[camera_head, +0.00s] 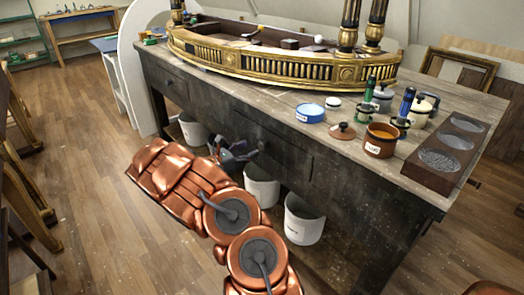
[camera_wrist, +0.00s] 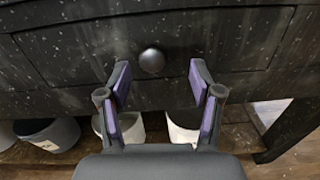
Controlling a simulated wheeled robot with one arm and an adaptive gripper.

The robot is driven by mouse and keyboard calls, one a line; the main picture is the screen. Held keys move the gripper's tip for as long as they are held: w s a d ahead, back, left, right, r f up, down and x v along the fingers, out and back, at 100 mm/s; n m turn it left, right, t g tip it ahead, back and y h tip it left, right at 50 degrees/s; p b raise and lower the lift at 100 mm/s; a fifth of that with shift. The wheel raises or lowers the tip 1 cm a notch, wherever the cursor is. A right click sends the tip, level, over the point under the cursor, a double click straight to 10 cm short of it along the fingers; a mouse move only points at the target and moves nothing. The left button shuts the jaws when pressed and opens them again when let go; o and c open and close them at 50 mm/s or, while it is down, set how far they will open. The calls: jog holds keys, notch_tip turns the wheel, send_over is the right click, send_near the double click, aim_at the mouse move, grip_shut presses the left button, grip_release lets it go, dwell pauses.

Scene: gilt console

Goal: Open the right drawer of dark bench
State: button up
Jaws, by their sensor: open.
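The dark bench (camera_head: 345,185) is a worn black wooden workbench with a grey plank top. Its right drawer (camera_head: 285,145) looks shut in the head view. In the wrist view the drawer front (camera_wrist: 230,45) fills the upper part, with a round dark knob (camera_wrist: 152,60) near its middle. My gripper (camera_head: 245,157) is in front of this drawer. In the wrist view my gripper (camera_wrist: 158,80) is open and empty, with the knob just beyond and between its purple-padded fingertips, apparently not touched.
White buckets (camera_head: 304,218) stand under the bench. A gilt console piece (camera_head: 270,65), a copper pot (camera_head: 381,140), a blue tin (camera_head: 310,113) and a dark tray (camera_head: 450,150) are on top. The wooden floor (camera_head: 100,200) at left is clear.

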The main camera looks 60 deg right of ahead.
aim_at(260, 145)
jog(key=shift+n, duration=0.4)
jog(key=shift+s+d+f, duration=0.2)
jog(key=shift+d+f, duration=0.1)
jog(key=shift+d, duration=1.05)
jog(key=shift+s+d+f, duration=0.15)
jog(key=shift+d+f, duration=0.2)
jog(key=shift+d, duration=0.95)
jog(key=shift+s+d+f, duration=0.2)
jog(key=shift+d+f, duration=0.1)
jog(key=shift+d, duration=1.05)
grip_shut()
